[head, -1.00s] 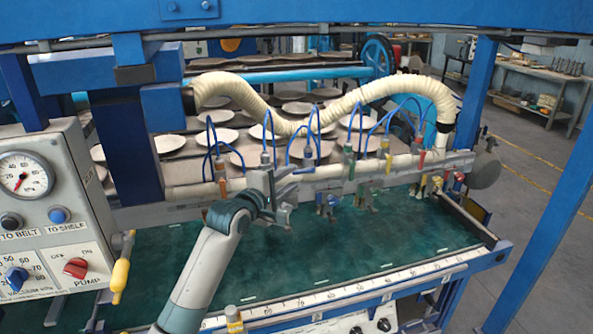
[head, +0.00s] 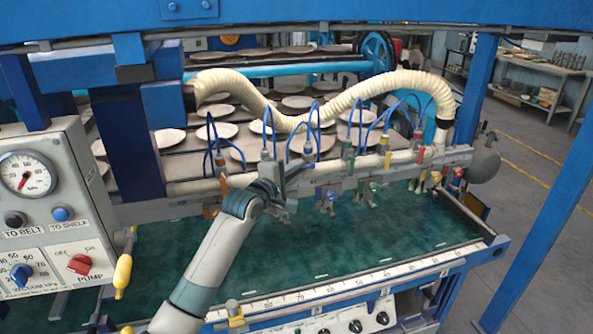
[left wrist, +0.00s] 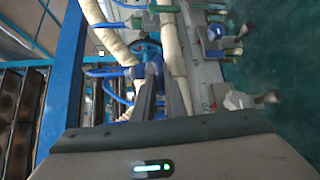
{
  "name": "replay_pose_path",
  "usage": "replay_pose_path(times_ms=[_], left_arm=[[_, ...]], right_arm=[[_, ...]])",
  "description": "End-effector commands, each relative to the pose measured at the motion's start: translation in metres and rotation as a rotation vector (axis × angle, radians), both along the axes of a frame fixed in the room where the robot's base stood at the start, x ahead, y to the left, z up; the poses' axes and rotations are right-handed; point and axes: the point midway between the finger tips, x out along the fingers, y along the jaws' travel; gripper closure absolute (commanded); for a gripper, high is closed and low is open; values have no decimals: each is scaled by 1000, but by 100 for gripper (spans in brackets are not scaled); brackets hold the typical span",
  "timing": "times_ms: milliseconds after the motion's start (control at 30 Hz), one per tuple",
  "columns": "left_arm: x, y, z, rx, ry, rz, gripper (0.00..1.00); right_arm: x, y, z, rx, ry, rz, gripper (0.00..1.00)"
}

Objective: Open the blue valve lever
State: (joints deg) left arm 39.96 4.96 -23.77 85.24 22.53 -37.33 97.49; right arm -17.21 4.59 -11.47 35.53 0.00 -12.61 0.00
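A row of valves with coloured levers hangs along the pale pipe (head: 320,168) in the head view. A small blue lever (head: 333,197) sits low on this row, near the middle. My left gripper (head: 287,192) is at the pipe, just left of the blue lever and apparently apart from it. Its fingers also show in the left wrist view (left wrist: 152,92), pointing along the pipe and close together. Whether they are shut or hold anything is unclear. Several valves (left wrist: 215,32) line the pipe in that view. My right gripper is not seen.
Thin blue hoses (head: 318,125) and a thick cream hose (head: 340,105) arch above the valves. A control panel (head: 45,215) with a gauge stands at the left. The green bed (head: 390,235) below is clear. A blue post (head: 545,220) stands at the right.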

Motion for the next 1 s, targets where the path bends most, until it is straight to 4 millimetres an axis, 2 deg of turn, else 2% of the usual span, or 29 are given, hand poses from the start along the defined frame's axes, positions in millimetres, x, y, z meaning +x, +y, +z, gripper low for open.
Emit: replay_pose_path(times_ms=[267, 467, 667, 1000], left_arm=[[0, 0, -2, -12, -3, -1, 100], [0, 0, -8, -65, -17, 0, 100], [0, -1, -16, -167, -52, 0, 100], [1, -3, -27, -373, -120, 0, 100]], right_arm=[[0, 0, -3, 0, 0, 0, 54], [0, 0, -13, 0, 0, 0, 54], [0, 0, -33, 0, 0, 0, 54], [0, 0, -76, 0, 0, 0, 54]])
